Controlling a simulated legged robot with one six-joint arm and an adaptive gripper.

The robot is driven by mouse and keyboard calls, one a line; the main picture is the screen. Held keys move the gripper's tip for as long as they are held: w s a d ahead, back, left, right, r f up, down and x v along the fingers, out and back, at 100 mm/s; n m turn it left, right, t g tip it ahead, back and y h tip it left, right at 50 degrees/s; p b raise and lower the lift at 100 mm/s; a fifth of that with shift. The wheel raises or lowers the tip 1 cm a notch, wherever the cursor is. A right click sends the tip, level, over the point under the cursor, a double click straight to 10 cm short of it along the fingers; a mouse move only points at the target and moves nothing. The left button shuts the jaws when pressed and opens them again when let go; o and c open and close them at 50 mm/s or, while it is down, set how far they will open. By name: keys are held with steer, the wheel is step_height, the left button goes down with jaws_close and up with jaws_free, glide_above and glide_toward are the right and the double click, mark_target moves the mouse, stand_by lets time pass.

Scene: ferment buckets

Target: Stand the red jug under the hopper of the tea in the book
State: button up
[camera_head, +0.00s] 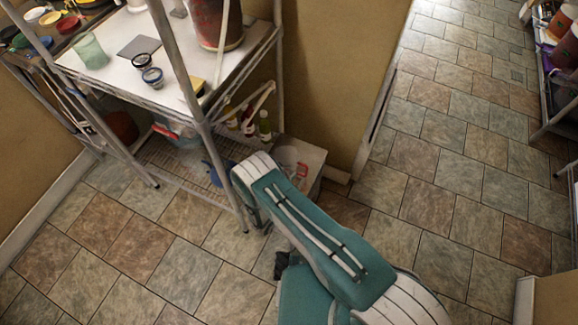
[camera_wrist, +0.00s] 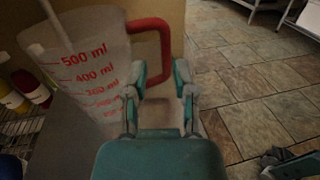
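A clear measuring jug with red markings and a red handle (camera_wrist: 163,40) fills the left of the wrist view, its wall (camera_wrist: 85,50) showing ml marks. In the head view a small red part (camera_head: 302,170) shows by a pale box beside the rack, probably this jug's handle. My gripper (camera_wrist: 160,68) is open, with one finger on each side of the lower handle; I cannot tell whether they touch it. In the head view my arm hides the gripper. I cannot make out a tea hopper or a book for certain.
A metal rack (camera_head: 205,130) on the left bears a green glass (camera_head: 90,50), a flat grey card (camera_head: 139,46), two small dark-rimmed rings and a dark red pot (camera_head: 215,22). Bottles (camera_head: 265,125) stand lower down. Tiled floor (camera_head: 430,150) is clear to the right.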

mark_target(306, 172)
steer(key=x, duration=0.5)
steer(key=shift+s+d+f, duration=0.2)
steer(key=shift+s+d, duration=0.05)
steer(key=shift+w, duration=0.3)
jaws_close()
steer(key=shift+r, duration=0.1)
